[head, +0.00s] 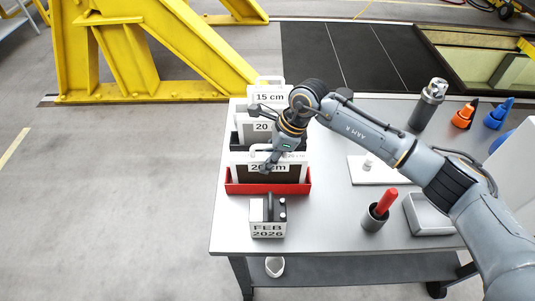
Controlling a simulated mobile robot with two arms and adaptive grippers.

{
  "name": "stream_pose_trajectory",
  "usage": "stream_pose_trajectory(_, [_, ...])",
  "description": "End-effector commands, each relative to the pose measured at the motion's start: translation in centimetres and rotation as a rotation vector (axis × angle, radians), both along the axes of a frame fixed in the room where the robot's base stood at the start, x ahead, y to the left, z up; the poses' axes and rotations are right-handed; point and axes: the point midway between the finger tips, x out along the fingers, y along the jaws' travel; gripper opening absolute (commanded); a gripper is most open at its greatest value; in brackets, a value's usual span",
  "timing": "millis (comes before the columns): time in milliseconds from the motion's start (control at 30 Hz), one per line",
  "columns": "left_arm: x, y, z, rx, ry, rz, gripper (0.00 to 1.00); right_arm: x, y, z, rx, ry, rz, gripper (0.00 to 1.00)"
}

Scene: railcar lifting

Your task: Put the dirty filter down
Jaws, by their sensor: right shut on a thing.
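A framed filter (291,173) with a white frame, dark panel and a label partly reading "20 cm" stands upright at the red holder (240,188) on the table's left side. My right gripper (266,149) reaches over it from the right and is shut at its top handle. The fingers partly cover the filter and its label, and I cannot tell whether its lower edge rests in the holder. Behind it, a second filter labelled "20" (262,127) stands at a black holder, and one labelled "15 cm" (269,97) stands at the back. My left gripper is out of view.
The grey table (335,215) also bears a date block (267,229), a cup with a red marker (376,215), a grey tray (425,216), a white plate (360,172), a dark canister (427,105) and orange and blue bottles. A yellow steel frame (180,40) stands behind left.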

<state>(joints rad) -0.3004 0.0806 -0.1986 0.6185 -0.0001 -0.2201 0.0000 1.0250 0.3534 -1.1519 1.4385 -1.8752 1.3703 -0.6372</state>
Motion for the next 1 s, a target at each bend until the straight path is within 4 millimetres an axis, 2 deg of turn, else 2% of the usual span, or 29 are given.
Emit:
stream_pose_trajectory(267, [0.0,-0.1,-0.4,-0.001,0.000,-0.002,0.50,0.1,0.0,-0.2,0.001,-0.002,0.000,0.00])
stream_pose_trajectory(300, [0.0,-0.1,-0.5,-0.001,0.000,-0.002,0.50,0.0,0.0,-0.3,0.000,-0.001,0.000,0.30])
stream_pose_trajectory(400, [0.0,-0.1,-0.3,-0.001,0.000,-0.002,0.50,0.0,0.0,-0.2,0.000,-0.001,0.000,0.50])
stream_pose_trajectory(800, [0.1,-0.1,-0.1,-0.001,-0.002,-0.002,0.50,0.1,-0.1,0.2,0.000,-0.002,-0.001,0.50])
stream_pose_trajectory(867, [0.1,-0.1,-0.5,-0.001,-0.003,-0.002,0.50,0.2,-0.4,0.8,0.001,-0.004,-0.002,0.50])
stream_pose_trajectory(1000, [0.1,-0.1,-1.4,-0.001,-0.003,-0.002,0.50,0.2,-1.5,3.2,0.000,-0.008,0.000,0.50])
